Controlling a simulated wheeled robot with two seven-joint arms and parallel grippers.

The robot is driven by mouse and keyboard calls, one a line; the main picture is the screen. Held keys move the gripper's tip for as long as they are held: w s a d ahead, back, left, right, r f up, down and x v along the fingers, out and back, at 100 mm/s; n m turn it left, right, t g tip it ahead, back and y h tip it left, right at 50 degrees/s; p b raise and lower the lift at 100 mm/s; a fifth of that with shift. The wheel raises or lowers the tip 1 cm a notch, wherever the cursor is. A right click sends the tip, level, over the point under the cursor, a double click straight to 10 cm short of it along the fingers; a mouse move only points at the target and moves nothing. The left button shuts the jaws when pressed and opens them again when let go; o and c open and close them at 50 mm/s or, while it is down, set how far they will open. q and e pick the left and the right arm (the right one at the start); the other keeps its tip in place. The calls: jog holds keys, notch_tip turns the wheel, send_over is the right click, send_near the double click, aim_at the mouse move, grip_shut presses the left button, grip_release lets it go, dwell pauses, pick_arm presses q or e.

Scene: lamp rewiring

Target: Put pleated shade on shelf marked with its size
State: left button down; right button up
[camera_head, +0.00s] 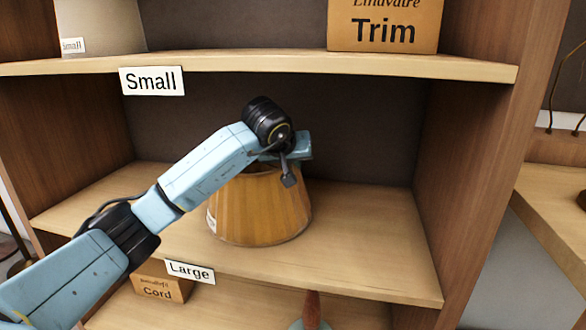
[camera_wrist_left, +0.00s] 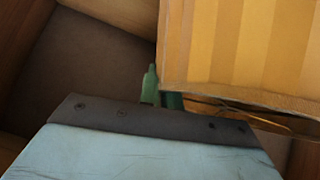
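The pleated shade (camera_head: 262,208), yellow-orange and wider at the bottom, stands upright on the shelf board (camera_head: 375,225) whose front edge bears the "Large" label (camera_head: 190,271). A pale tag (camera_head: 211,221) shows at its left side, too small to read. My left gripper (camera_head: 289,172) is at the shade's top rim, partly hidden by my wrist. In the left wrist view, the shade (camera_wrist_left: 245,45) fills the upper right. The green fingertips (camera_wrist_left: 160,90) are close against its edge; whether they pinch it is unclear. My right gripper is out of view.
The shelf above carries a "Small" label (camera_head: 152,81) and a "Trim" box (camera_head: 384,25). A "Cord" box (camera_head: 161,288) and an upright brown object (camera_head: 312,308) are below. Side walls (camera_head: 470,150) bound the bay; board right of the shade is clear.

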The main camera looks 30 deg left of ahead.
pick_arm(q)
jog(key=shift+f, duration=0.25)
jog(key=c, duration=1.6)
grip_release()
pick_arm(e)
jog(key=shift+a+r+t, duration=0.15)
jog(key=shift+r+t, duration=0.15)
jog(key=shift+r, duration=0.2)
